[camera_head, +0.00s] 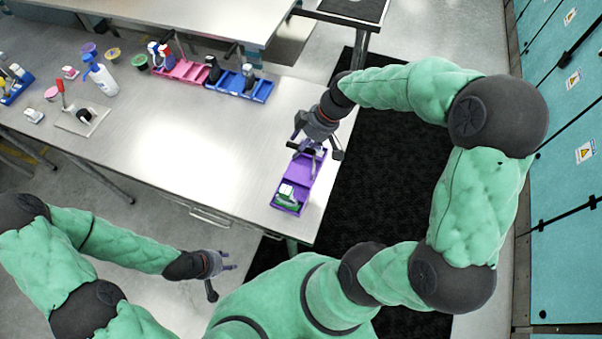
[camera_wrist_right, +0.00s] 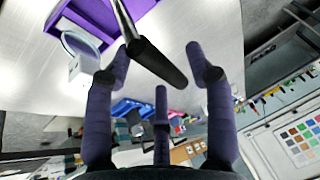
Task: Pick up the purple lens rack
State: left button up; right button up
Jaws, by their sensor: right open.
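The purple lens rack (camera_head: 299,183) lies near the right end of the metal table, close to its front corner. It holds a green and white item (camera_head: 287,197) in its near compartment. My right gripper (camera_head: 312,146) is open over the far end of the rack. In the right wrist view the rack (camera_wrist_right: 92,16) shows at the top left, and a dark rod (camera_wrist_right: 155,60) reaches down between the open fingers (camera_wrist_right: 163,85). I cannot tell whether the fingers touch the rod. My left gripper (camera_head: 226,268) is off the table's front edge, away from the rack; its jaw state is unclear.
A pink rack (camera_head: 187,72) and a blue rack (camera_head: 256,88) stand along the table's back edge. A spray bottle (camera_head: 101,77) and a small board (camera_head: 82,120) are at the left. The table's middle is clear. Teal cabinets (camera_head: 570,150) line the right side.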

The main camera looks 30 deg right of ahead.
jog(key=shift+w+a+f, duration=0.1)
jog(key=shift+a+f, duration=0.15)
jog(key=shift+f, duration=0.3)
grip_shut()
jog(key=shift+r, duration=0.15)
